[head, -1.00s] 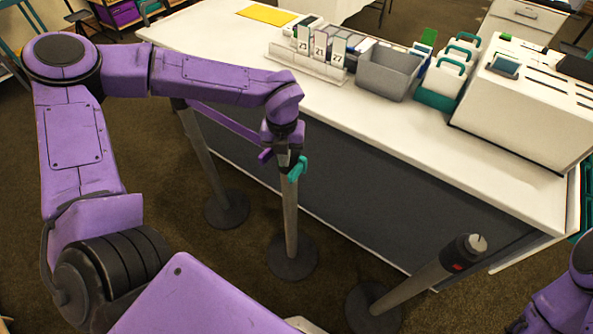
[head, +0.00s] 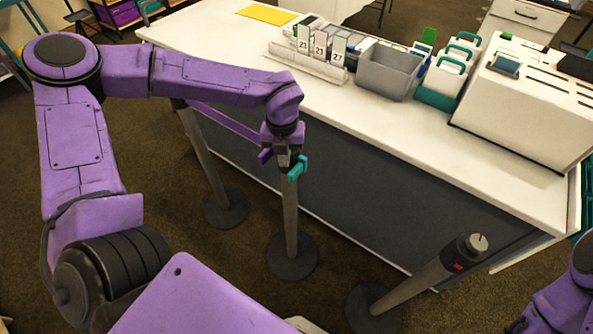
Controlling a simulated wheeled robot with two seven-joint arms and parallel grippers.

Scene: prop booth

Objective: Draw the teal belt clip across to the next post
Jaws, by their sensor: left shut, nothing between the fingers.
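The teal belt clip (head: 299,166) is at the top of the middle post (head: 291,222), beside my left gripper. A purple belt (head: 226,120) runs from the left post (head: 203,158) toward the middle post, partly behind my arm. My left gripper (head: 284,162) is shut and empty right at the clip; the post's head is mostly hidden behind it. The right post (head: 425,283) has a black head with a red mark and no belt on it. My right gripper is out of view; only part of the right arm shows at the lower right.
A long white counter (head: 440,144) stands behind the posts. It carries a grey bin (head: 388,76), number cards (head: 320,46), white boxes with teal handles (head: 449,75) and a white machine (head: 527,95). Floor between the middle and right posts is open.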

